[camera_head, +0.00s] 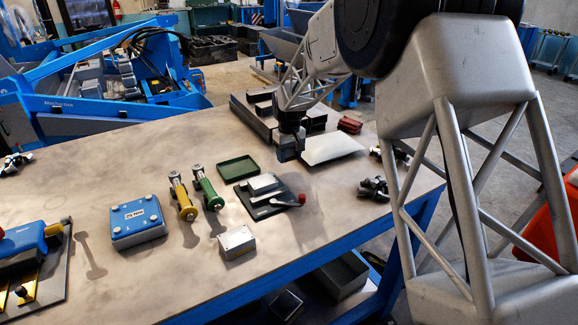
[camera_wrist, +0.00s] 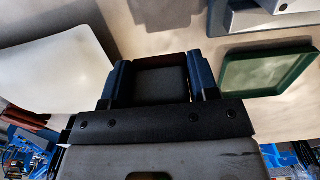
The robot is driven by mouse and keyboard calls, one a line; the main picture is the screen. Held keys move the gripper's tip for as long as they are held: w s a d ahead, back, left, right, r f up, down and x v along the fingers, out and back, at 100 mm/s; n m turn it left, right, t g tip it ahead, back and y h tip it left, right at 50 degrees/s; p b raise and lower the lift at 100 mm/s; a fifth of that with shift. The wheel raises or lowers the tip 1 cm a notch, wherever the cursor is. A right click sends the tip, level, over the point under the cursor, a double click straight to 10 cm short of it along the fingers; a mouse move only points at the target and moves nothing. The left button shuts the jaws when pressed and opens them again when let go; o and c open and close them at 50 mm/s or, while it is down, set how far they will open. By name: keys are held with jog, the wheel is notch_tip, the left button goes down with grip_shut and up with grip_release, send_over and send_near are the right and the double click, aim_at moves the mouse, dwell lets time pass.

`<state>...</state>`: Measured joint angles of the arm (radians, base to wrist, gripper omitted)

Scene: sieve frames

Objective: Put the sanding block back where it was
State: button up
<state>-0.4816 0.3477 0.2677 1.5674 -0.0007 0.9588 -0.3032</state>
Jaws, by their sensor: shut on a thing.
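My gripper (camera_head: 288,150) hangs above the far part of the workbench, between the green tray (camera_head: 238,168) and the white sheet (camera_head: 331,148). In the wrist view my gripper (camera_wrist: 158,66) is shut on a dark grey block, which I take to be the sanding block (camera_wrist: 160,84). The block sits between the two blue-black fingers, and its underside is hidden. The empty green tray (camera_wrist: 268,70) lies to the right in the wrist view and the white sheet (camera_wrist: 52,62) to the left. I cannot tell how high the block is above the bench.
A dark plate with a grey fixture and red knob (camera_head: 300,199) is near the tray. A grey metal box (camera_head: 236,242), blue box (camera_head: 137,222), and yellow (camera_head: 182,195) and green (camera_head: 206,186) tools stand nearer. Red blocks (camera_head: 350,125) lie behind.

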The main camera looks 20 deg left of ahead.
aim_at(289, 160)
jog(key=shift+f, duration=2.3)
jog(key=shift+f, duration=0.1)
jog(key=o, duration=0.9)
notch_tip(289, 160, up, 12)
jog(key=shift+r, duration=0.1)
jog(key=shift+d+r, duration=0.1)
